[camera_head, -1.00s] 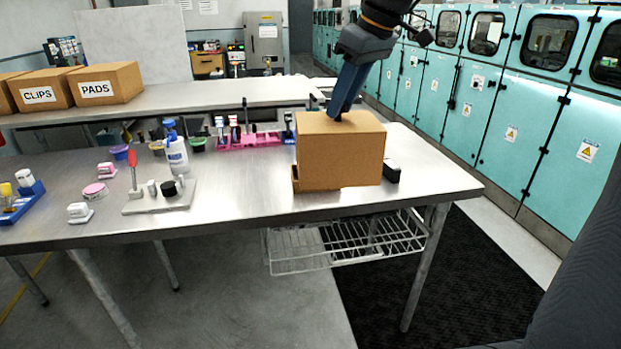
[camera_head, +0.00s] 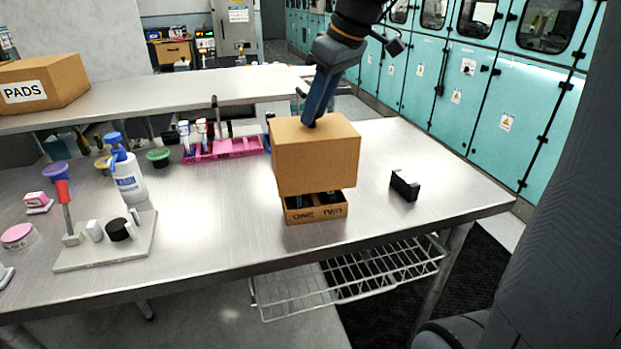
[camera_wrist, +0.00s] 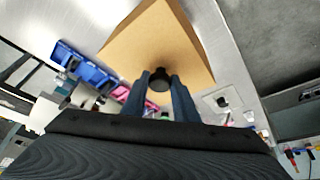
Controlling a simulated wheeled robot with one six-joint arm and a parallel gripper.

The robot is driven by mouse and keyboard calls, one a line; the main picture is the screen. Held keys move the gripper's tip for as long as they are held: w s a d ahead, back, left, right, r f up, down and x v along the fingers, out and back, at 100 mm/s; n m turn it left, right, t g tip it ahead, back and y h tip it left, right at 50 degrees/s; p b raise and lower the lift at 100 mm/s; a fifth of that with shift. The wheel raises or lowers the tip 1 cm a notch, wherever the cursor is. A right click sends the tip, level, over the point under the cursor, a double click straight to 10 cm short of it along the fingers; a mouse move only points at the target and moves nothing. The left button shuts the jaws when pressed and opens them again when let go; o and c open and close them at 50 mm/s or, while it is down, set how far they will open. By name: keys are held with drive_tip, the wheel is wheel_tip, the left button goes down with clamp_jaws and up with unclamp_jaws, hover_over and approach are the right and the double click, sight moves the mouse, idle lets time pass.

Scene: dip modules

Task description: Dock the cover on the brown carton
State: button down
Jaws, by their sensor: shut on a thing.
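The cover (camera_head: 316,158) is a plain brown box-shaped lid. My gripper (camera_head: 312,122) is shut on the black knob on its top; the knob (camera_wrist: 159,82) shows between the two fingers in the wrist view. The brown carton (camera_head: 316,213) is a low open box on the metal table, with the words ONE and TWO on its front. Dark items stand inside it, partly hidden by the cover. The cover hangs above the carton, and a gap shows between them at the front. The carton is hidden beneath the cover in the wrist view.
A small black block (camera_head: 404,185) stands right of the carton. A pink rack (camera_head: 222,149) is behind to the left. A white bottle (camera_head: 128,178) and a board with a red-handled tool (camera_head: 108,243) are at the left. The table's front right is clear.

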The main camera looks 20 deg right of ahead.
drive_tip(key=shift+s+f+p, duration=0.1)
drive_tip(key=shift+f+p, duration=0.6)
drive_tip(key=shift+f, duration=3.7)
drive_tip(key=shift+f, duration=0.1)
drive_tip(key=c, duration=1.4)
unclamp_jaws()
wheel_tip(320, 180, up, 12)
drive_tip(key=b, duration=0.2)
hover_over(316, 145)
drive_tip(key=w+d, duration=0.2)
drive_tip(key=d, duration=0.3)
drive_tip(key=shift+w+f, duration=0.1)
drive_tip(key=shift+f, duration=0.1)
drive_tip(key=shift+a, duration=0.1)
